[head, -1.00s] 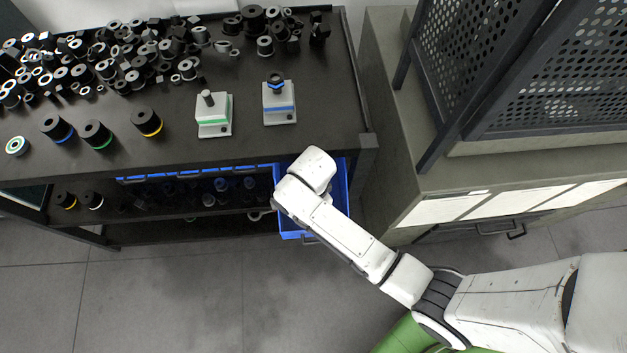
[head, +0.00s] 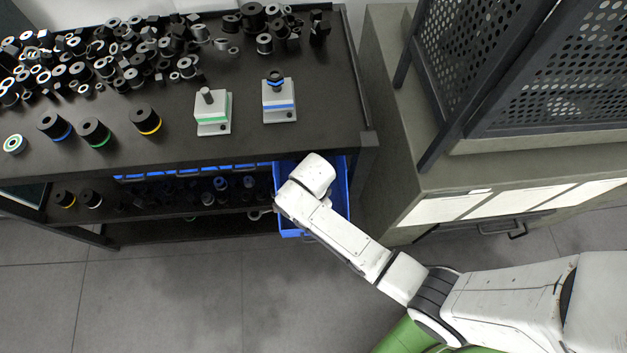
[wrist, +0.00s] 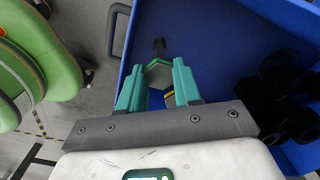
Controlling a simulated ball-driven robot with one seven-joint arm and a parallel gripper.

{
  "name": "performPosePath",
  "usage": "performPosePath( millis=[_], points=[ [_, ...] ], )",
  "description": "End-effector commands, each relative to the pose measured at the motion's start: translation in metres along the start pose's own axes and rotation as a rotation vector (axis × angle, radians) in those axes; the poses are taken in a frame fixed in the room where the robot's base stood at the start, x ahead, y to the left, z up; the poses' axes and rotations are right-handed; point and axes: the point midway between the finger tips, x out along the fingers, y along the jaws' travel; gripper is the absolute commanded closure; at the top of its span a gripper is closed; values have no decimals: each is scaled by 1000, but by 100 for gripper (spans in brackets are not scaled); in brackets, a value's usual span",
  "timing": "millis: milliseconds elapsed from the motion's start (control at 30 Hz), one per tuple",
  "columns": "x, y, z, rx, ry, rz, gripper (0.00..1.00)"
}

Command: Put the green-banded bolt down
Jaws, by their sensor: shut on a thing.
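The green-banded bolt (wrist: 159,72) shows in the wrist view, with a grey-green head between the fingertips and a dark shank pointing away. My gripper (wrist: 158,82) has teal fingers and is shut on the bolt's head. The bolt is over the inside of an open blue drawer (wrist: 210,38); I cannot tell whether it touches the drawer floor. In the head view the drawer (head: 286,222) sticks out below the bench top, and my arm's end hides the gripper and the bolt.
Several dark parts (wrist: 290,85) lie at the drawer's right side in the wrist view. Two grey stands, one green-marked (head: 212,112) and one blue-marked (head: 279,101), stand on the crowded bench (head: 300,140).

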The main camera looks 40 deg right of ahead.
Motion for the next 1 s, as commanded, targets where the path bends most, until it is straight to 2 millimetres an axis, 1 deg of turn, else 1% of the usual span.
performPosePath(
  millis=[33, 67, 100, 367, 567, 667, 833, 1000],
  points=[
    [6, 4, 0, -1, -2, 11, 100],
    [6, 5, 0, -1, -2, 11, 100],
    [7, 6, 0, -1, -2, 13, 66],
    [5, 4, 0, 0, -1, 10, 41],
    [4, 3, 0, 0, -1, 8, 41],
    [0, 3, 0, 0, -1, 7, 41],
    [-21, 2, 0, 1, -2, 4, 41],
    [-58, 1, 0, 1, -2, 2, 41]
  ],
)
